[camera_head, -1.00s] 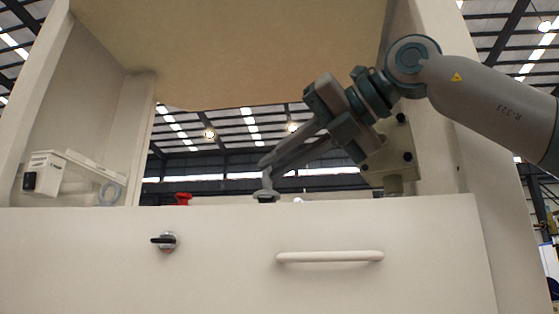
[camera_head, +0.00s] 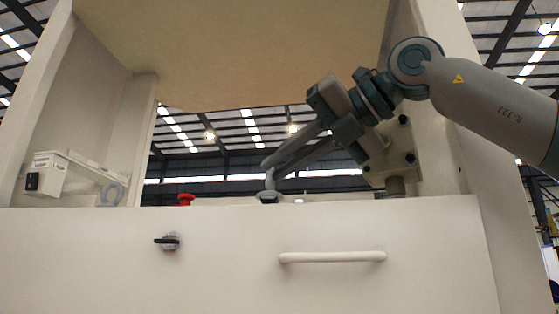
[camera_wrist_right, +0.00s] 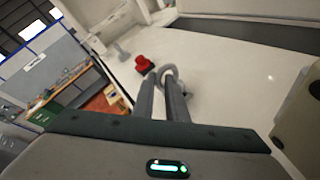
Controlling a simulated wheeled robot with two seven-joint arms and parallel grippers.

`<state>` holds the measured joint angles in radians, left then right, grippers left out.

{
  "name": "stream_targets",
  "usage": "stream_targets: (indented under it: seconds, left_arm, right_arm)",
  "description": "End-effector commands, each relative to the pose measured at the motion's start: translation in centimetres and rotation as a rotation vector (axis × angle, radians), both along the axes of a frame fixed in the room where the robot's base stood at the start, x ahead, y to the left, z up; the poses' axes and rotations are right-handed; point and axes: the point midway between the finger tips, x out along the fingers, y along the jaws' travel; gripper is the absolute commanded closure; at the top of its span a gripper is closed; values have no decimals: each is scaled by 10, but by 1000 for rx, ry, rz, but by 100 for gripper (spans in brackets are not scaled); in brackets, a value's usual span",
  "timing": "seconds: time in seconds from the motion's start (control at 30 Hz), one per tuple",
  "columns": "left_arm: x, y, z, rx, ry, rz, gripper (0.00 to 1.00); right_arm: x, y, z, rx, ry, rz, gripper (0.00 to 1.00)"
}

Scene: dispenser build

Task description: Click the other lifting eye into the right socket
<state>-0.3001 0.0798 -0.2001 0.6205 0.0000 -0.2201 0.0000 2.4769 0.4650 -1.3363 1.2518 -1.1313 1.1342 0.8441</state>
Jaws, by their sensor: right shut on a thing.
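My right gripper (camera_head: 269,172) reaches in from the right with its fingers slanting down to just above the top edge of the white cabinet front. It is shut on a grey lifting eye (camera_head: 268,194). In the right wrist view the lifting eye's ring (camera_wrist_right: 169,73) shows at the tips of the closed fingers (camera_wrist_right: 166,90). A dark part shows directly below the eye in the head view. The cabinet edge and the fingers hide the socket, so I cannot tell whether the eye is seated. My left gripper is not in view.
A red knob (camera_head: 186,199) stands left of the eye and also shows in the wrist view (camera_wrist_right: 144,64). A white box-shaped unit (camera_head: 47,174) is at the far left, near a grey ring (camera_head: 111,194). The cabinet front carries a black switch (camera_head: 168,242) and a white handle (camera_head: 333,257).

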Motion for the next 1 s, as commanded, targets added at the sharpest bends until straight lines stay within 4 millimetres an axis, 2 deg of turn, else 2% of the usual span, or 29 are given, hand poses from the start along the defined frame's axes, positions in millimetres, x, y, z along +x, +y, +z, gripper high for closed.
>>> stream_targets:
  seconds: [0.03, 1.0]
  left_arm:
    - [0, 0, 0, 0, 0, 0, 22]
    - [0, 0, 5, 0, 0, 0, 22]
  right_arm:
    - [3, -4, 1, 5, -1, -8, 100]
    - [2, -3, 9, 4, 1, -5, 100]
